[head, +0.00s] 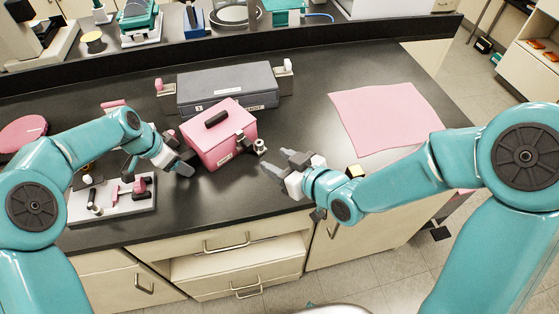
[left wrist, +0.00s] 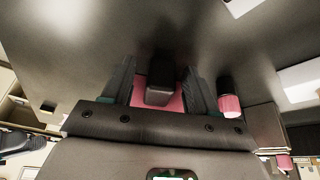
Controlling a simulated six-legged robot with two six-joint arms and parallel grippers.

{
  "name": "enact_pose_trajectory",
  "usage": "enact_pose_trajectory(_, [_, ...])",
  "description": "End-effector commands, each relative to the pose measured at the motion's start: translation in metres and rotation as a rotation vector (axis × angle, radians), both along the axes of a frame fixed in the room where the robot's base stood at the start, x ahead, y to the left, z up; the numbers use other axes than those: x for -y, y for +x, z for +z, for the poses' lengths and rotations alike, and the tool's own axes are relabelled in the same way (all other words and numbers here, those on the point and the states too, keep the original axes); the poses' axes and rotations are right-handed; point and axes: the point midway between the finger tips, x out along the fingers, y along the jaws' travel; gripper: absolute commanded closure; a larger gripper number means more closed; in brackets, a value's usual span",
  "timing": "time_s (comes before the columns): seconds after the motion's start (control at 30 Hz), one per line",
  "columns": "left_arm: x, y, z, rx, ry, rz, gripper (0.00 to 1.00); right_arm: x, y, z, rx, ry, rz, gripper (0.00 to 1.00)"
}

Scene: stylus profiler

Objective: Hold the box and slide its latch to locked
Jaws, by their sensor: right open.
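The pink box (head: 212,145) stands on the dark bench, with a dark handle (head: 216,118) on its lid. A dark latch (head: 244,143) is on its right-hand side, with a metal knob (head: 261,147) beside it; its locked or unlocked state is too small to tell. My left gripper (head: 181,166) is low, just left of the box. In the left wrist view its fingers (left wrist: 159,88) are apart, with a dark block and pink surface showing between them. My right gripper (head: 280,162) is open and empty, right of the knob.
A grey case (head: 228,88) lies behind the box. A pale fixture plate (head: 110,207) with small pink and dark parts sits at front left. A pink cloth (head: 385,115) lies at right.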

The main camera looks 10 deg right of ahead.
Motion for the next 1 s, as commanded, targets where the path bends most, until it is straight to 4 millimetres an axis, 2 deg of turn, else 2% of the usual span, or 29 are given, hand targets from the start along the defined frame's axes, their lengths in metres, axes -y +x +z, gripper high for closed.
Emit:
enact_pose_trajectory(0.37, [-0.002,0.002,0.01,0.011,-0.003,0.004,0.36,0.0,0.0,0.0,0.0,0.0,0.0,0.51])
enact_pose_trajectory(0.47, [-0.008,0.0,0.025,0.014,-0.002,0.005,0.36,0.0,0.0,0.0,0.0,0.0,0.0,0.51])
enact_pose_trajectory(0.8, [-0.033,-0.015,0.093,0.01,-0.002,0.004,0.36,0.0,0.0,0.0,0.0,0.0,0.0,0.51])
enact_pose_trajectory(1.0, [-0.04,-0.019,0.11,0.006,-0.002,0.003,0.36,0.0,0.0,0.0,0.0,0.0,0.0,0.51])
